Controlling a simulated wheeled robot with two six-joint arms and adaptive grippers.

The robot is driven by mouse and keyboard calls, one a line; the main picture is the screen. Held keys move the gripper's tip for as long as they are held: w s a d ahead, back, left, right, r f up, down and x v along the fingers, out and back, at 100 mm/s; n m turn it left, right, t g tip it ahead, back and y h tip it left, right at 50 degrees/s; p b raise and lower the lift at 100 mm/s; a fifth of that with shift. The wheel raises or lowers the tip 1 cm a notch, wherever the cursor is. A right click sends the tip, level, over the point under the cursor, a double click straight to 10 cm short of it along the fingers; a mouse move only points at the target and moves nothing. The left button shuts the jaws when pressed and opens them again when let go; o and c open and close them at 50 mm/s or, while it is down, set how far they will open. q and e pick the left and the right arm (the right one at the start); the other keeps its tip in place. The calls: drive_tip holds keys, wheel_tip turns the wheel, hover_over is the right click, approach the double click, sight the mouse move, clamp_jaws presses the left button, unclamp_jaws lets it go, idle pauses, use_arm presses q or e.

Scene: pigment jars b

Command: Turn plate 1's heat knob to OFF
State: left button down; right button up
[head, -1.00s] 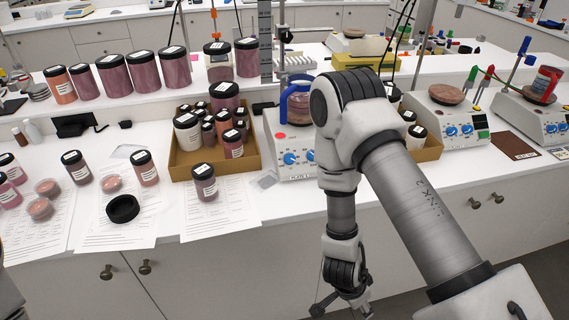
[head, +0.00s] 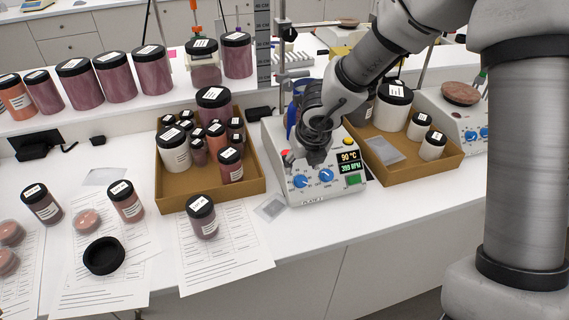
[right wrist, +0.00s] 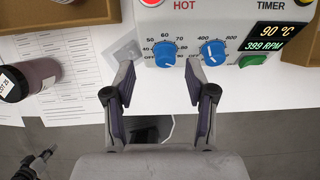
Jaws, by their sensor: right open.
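A white hot plate (head: 330,196) with a lit display reading 90 °C and 399 RPM stands near the counter's front edge. I cannot read a plate number on it. Its left blue knob (head: 300,181), with a temperature scale, also shows in the right wrist view (right wrist: 164,54). Its right blue knob (right wrist: 213,52) has a speed scale. My right gripper (right wrist: 161,76) is open and empty, its fingertips in front of and either side of the left knob, apart from it. What looks like my left gripper (right wrist: 36,163) shows small at the lower left there; its jaws are unclear.
Cardboard trays of jars stand left (head: 215,190) and right (head: 440,165) of the hot plate. A dark-lidded jar (head: 203,217) stands on paper sheets at the front left. A small flat square (head: 270,208) lies beside the plate. Another hot plate (head: 470,133) is farther right.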

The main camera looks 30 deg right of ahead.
sight(302, 182)
drive_tip(key=shift+s+f, duration=0.15)
drive_tip(key=shift+f, duration=0.3)
drive_tip(key=shift+s+d+f+b, duration=0.2)
drive_tip(key=shift+s+f+b, duration=0.75)
drive_tip(key=shift+s, duration=0.1)
drive_tip(key=w+f, duration=0.1)
drive_tip(key=w+f+b, duration=0.1)
drive_tip(key=f, duration=0.1)
drive_tip(key=shift+w+d+f, duration=0.15)
drive_tip(key=shift+w+f, duration=0.1)
drive_tip(key=shift+w, duration=0.25)
drive_tip(key=shift+s+r, duration=0.15)
drive_tip(key=shift+s, duration=0.1)
drive_tip(key=shift+s+r, duration=0.15)
drive_tip(key=shift+s, duration=0.1)
drive_tip(key=shift+c, duration=1.1)
drive_tip(key=c, duration=0.5)
use_arm(q)
drive_tip(key=shift+s+f, duration=1.1)
drive_tip(key=shift+s, duration=0.1)
use_arm(e)
clamp_jaws()
